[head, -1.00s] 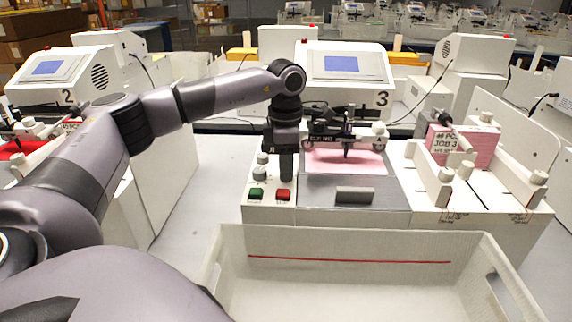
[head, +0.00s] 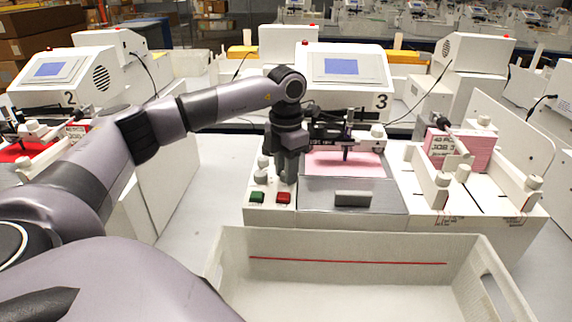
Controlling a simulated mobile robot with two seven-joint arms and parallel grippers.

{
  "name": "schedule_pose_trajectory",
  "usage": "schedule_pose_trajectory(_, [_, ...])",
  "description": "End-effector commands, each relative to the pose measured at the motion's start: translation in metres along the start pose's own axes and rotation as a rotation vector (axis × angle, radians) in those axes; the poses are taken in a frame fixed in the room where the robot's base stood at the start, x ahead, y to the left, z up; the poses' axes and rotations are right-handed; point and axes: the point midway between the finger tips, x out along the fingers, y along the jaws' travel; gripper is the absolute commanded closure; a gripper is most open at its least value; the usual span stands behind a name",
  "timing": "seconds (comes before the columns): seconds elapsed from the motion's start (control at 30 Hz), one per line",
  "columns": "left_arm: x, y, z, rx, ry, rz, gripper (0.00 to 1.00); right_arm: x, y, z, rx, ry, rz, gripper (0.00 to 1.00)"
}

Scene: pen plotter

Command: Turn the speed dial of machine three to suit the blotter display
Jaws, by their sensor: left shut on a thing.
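Machine three (head: 345,98) stands in the middle, with the number 3 on its front and a lit blue screen (head: 341,67); any writing on the screen is too small to read. Its control panel (head: 256,214) has two pale knobs (head: 261,176) on the left, a green button (head: 257,197) and a red button (head: 284,197). My left gripper (head: 288,180) points down over the panel, right of the pale knobs and behind the red button. It is shut on a dial that its fingers hide, apparently the speed dial. My right gripper is out of view.
A pink sheet (head: 360,164) lies under the pen carriage (head: 346,142). A stack of pink blotters (head: 470,152) sits in the rack at right. An empty white bin (head: 350,241) with a red line stands in front. Machine two (head: 45,91) is at left.

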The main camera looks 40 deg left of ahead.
Motion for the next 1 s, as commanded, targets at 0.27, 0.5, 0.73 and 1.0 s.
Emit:
schedule_pose_trajectory(0.27, [-0.0024,0.0005,0.001,-0.159,-0.005,0.001,1.0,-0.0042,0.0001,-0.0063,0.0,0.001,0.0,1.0])
schedule_pose_trajectory(0.5, [-0.0026,0.0006,0.0013,-0.222,-0.008,0.0,1.0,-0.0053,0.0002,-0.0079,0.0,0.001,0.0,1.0])
schedule_pose_trajectory(0.73, [-0.0026,0.0008,0.0015,-0.237,-0.009,0.0,1.0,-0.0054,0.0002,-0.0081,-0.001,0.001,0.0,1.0])
schedule_pose_trajectory(1.0, [-0.0027,0.001,0.0017,-0.236,-0.01,0.001,0.61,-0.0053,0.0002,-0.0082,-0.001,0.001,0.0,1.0])
